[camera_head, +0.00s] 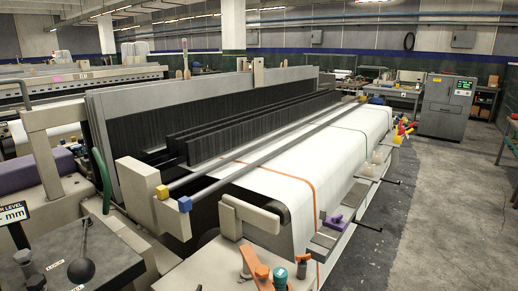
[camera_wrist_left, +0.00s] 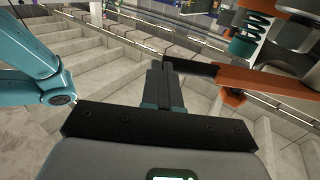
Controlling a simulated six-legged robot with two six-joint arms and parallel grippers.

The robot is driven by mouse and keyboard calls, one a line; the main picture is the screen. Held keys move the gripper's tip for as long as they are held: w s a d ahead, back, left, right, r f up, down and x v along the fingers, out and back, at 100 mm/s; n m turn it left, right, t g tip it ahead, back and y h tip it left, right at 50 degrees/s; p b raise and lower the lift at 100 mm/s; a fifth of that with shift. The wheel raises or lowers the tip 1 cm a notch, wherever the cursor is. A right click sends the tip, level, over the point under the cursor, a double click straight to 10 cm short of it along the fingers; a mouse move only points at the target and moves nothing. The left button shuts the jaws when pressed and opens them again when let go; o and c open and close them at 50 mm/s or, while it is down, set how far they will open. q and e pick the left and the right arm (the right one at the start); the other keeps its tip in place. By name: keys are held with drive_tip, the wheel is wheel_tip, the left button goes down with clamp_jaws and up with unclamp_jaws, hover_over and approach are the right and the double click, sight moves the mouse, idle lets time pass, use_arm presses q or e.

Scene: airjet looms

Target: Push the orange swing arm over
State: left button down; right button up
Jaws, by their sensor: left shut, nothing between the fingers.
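The orange swing arm (camera_head: 250,262) stands at the bottom middle of the head view, at the near end of the loom. An orange knob and a teal piece (camera_head: 280,276) sit beside it. In the left wrist view the orange swing arm (camera_wrist_left: 275,80) comes in from the right and ends in a dark tip. A teal spring piece (camera_wrist_left: 243,46) sits above it. My left gripper (camera_wrist_left: 164,70) is shut and empty, its fingertips just left of the dark tip. I cannot tell whether they touch. My right gripper is in neither view.
The loom with its white cloth (camera_head: 340,140) fills the middle of the head view. A purple piece (camera_head: 333,221) sits on its near right edge. The grey floor (camera_head: 450,220) at right is open.

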use_arm(q)
drive_tip(key=shift+w+d+b, duration=0.35)
drive_tip(key=shift+w+d, duration=0.4)
drive_tip(key=shift+d, duration=0.15)
drive_tip(key=shift+w+d, duration=0.4)
drive_tip(key=shift+d, duration=0.1)
drive_tip(key=shift+a, duration=0.1)
drive_tip(key=shift+b+v, duration=0.45)
drive_tip(key=shift+v, duration=1.45)
drive_tip(key=b+v, duration=0.2)
drive_tip(key=v, duration=1.4)
